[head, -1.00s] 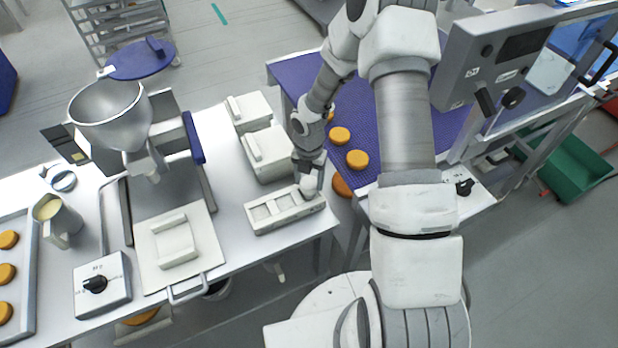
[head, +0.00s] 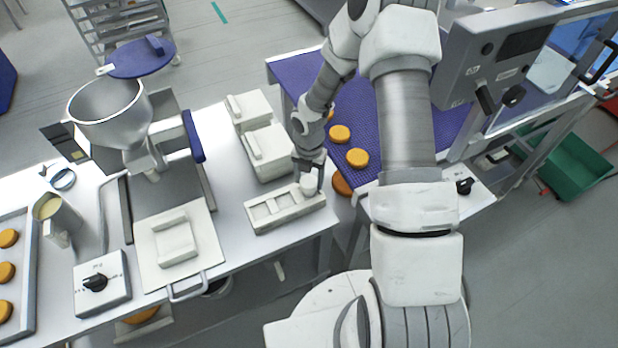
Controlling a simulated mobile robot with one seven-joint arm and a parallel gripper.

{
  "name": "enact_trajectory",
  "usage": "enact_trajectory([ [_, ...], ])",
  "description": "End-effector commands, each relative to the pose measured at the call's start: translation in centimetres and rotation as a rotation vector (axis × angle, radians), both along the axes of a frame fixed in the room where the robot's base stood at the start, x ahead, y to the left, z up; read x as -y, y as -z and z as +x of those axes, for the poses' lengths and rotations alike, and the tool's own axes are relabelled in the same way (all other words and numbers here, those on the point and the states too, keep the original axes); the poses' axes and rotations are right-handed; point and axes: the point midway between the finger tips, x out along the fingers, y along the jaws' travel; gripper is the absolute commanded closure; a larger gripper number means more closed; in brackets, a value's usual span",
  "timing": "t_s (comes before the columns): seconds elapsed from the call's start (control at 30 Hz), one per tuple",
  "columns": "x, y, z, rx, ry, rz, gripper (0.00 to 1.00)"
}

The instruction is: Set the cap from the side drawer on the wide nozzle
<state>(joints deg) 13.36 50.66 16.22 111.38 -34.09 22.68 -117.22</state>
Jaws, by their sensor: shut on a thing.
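My gripper (head: 309,184) is shut on a small white cap (head: 309,186) at the right end of the pale drawer (head: 262,227). Whether the cap still touches the drawer I cannot tell. The drawer is shallow and open on top, with several compartments, and lies at the right edge of the white table. The steel hopper (head: 108,112) stands at the left, well apart from my gripper, with a spout (head: 150,168) below it. Which nozzle is the wide one I cannot make out.
Two pale lidded boxes (head: 268,152) stand behind the drawer. A pale block on a board (head: 176,240), a switch box (head: 101,284) and a jug (head: 56,218) are on the table. A purple mat (head: 432,135) with orange rounds (head: 357,158) lies right of my gripper.

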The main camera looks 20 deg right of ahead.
Motion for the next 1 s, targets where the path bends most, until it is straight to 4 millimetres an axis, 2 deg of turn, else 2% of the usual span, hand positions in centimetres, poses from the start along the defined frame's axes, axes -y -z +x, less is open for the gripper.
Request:
enact_trajectory([
  [0.43,0.0,0.55,0.0,0.0,0.001,0.0,0.89],
  [0.47,-0.01,0.49,0.01,0.0,0.001,0.0,0.31],
  [0.6,0.0,0.48,0.0,0.0,0.001,0.0,0.05],
  [0.63,0.0,0.48,0.0,0.0,0.001,0.0,0.01],
  [1.0,-0.01,0.48,-0.01,0.0,0.0,0.0,0.0],
])
